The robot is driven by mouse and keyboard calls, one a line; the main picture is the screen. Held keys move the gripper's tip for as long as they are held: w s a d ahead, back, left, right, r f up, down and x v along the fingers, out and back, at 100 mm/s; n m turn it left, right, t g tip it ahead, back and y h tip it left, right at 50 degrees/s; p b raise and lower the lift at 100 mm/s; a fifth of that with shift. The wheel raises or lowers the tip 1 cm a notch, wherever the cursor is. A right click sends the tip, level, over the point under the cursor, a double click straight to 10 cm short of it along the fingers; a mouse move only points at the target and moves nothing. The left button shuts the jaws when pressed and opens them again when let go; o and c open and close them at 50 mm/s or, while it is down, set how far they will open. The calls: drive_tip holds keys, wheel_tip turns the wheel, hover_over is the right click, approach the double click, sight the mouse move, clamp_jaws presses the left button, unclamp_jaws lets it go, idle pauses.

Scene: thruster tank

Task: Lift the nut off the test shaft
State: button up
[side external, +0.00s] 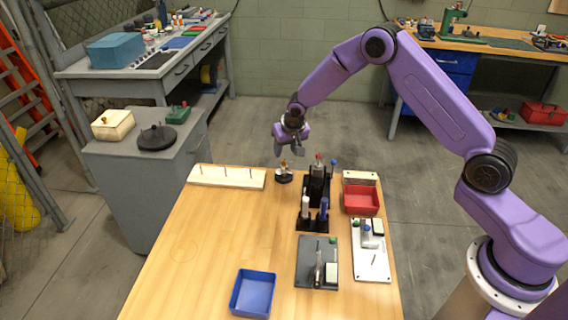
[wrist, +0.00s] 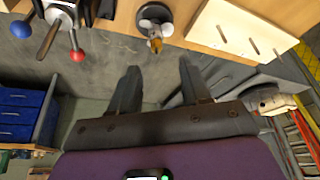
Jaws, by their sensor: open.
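A small stand with a round black base (side external: 284,179) is at the far edge of the wooden table. It bears an upright brass-coloured part (side external: 284,164), which looks like the nut on the test shaft; nut and shaft are too small to tell apart. In the wrist view the brass part (wrist: 156,44) is at the top middle, with grey-white rounded parts (wrist: 153,22) around its foot. My gripper (side external: 290,152) is open and empty, above and apart from the stand. Its two fingers (wrist: 159,72) show in the wrist view, with the brass part beyond their gap.
A white board with pegs (side external: 226,177) lies left of the stand. A black rack with upright tools (side external: 317,190) stands close on its right. A red bin (side external: 361,200), a blue bin (side external: 253,292) and a grey plate (side external: 310,262) are farther off. The table's left middle is clear.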

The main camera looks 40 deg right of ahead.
sight(284, 162)
drive_tip(key=shift+x, duration=2.85)
drive_tip(key=shift+d, duration=0.15)
clamp_jaws()
